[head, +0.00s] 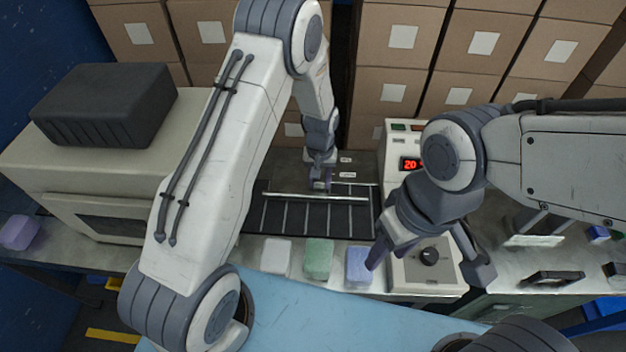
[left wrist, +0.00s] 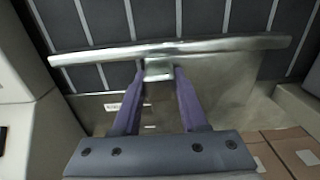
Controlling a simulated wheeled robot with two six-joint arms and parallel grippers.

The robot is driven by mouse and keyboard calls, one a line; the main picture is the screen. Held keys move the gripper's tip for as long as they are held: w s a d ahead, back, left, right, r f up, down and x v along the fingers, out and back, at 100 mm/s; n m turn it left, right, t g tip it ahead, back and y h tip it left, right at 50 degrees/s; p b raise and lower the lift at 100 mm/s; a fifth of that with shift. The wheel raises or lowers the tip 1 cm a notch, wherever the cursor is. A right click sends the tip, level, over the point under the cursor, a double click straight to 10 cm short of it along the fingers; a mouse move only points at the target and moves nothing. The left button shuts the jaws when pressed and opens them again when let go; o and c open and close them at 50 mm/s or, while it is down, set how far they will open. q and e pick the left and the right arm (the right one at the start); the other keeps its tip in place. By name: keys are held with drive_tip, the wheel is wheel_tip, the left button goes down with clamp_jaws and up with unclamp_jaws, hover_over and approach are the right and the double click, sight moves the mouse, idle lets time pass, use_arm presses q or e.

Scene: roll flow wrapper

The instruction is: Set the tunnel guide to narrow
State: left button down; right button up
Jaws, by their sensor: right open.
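The tunnel guide (head: 290,196) is a long silver bar lying across the dark slatted conveyor (head: 290,217), near its far edge. It also crosses the left wrist view (left wrist: 230,45), with a small metal tab (left wrist: 158,70) at its middle. My left gripper (head: 320,184) reaches down to the bar from the far side. In the left wrist view its purple fingers (left wrist: 160,80) are on both sides of the tab and appear to touch it. Two small labels (head: 346,168) lie beyond the bar, too small to read. My right gripper (head: 386,252) is open and empty above the blue block.
White, green and blue blocks (head: 358,267) stand along the front ledge. A control box with a red display (head: 409,164) stands behind my right arm. A beige machine (head: 120,180) is at left. Cartons (head: 410,50) are stacked behind.

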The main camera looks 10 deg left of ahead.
use_arm(q)
drive_tip(key=shift+s+d, duration=0.1)
drive_tip(key=shift+s, duration=0.25)
drive_tip(key=shift+d, duration=0.15)
use_arm(e)
drive_tip(key=shift+s+d, duration=0.25)
drive_tip(key=shift+s, duration=0.05)
use_arm(q)
drive_tip(key=shift+c, duration=2.2)
unclamp_jaws()
drive_tip(key=shift+s, duration=0.15)
use_arm(e)
drive_tip(key=shift+s+d, duration=0.1)
use_arm(q)
drive_tip(key=shift+a, duration=0.2)
drive_tip(key=shift+r, duration=0.1)
